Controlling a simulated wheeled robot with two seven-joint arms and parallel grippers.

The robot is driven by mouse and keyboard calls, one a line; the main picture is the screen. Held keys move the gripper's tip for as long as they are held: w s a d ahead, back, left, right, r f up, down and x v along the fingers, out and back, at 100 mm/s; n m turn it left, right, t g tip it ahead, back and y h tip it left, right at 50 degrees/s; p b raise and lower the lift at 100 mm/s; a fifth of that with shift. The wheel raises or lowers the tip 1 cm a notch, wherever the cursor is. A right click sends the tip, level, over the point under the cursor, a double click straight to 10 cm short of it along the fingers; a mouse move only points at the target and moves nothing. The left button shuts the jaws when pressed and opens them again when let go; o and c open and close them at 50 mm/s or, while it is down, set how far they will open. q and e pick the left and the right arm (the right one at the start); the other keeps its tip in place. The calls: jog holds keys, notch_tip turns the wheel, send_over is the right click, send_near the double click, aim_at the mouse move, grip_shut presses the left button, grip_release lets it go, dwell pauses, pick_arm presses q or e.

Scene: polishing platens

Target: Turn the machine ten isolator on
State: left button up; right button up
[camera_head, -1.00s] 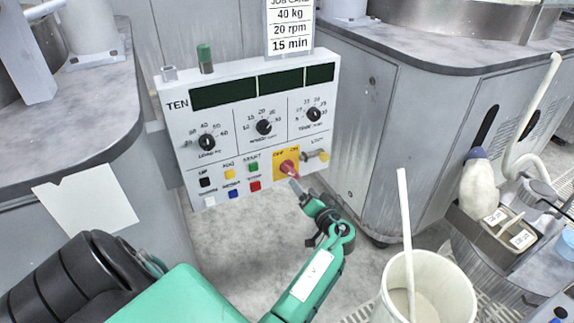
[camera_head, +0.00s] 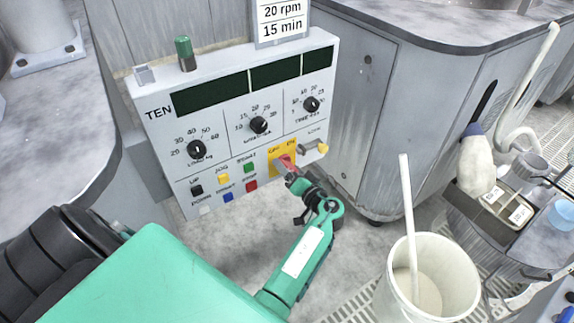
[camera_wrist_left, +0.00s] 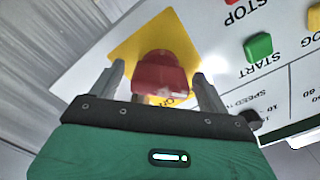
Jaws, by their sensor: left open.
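The machine ten panel (camera_head: 222,135) is a white box marked TEN, with dark displays, dials and coloured buttons. Its isolator is a red knob (camera_head: 286,161) on a yellow plate (camera_head: 274,157) with OFF and ON lettering, at the panel's lower right. My left gripper (camera_head: 291,173) is at the knob, its fingers partly covering it. In the left wrist view the red knob (camera_wrist_left: 160,73) sits between the two open fingers (camera_wrist_left: 159,77), with a gap visible on each side. Which way the knob points is hard to tell. My right gripper is out of view.
A lock with a yellow tip (camera_head: 316,147) sticks out just right of the isolator. START (camera_head: 250,167) and STOP (camera_head: 251,185) buttons are close on its left. A white bucket (camera_head: 445,285) with a stick stands at the lower right. Grey cabinets flank the panel.

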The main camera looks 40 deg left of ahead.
pick_arm(q)
jog(key=c, duration=1)
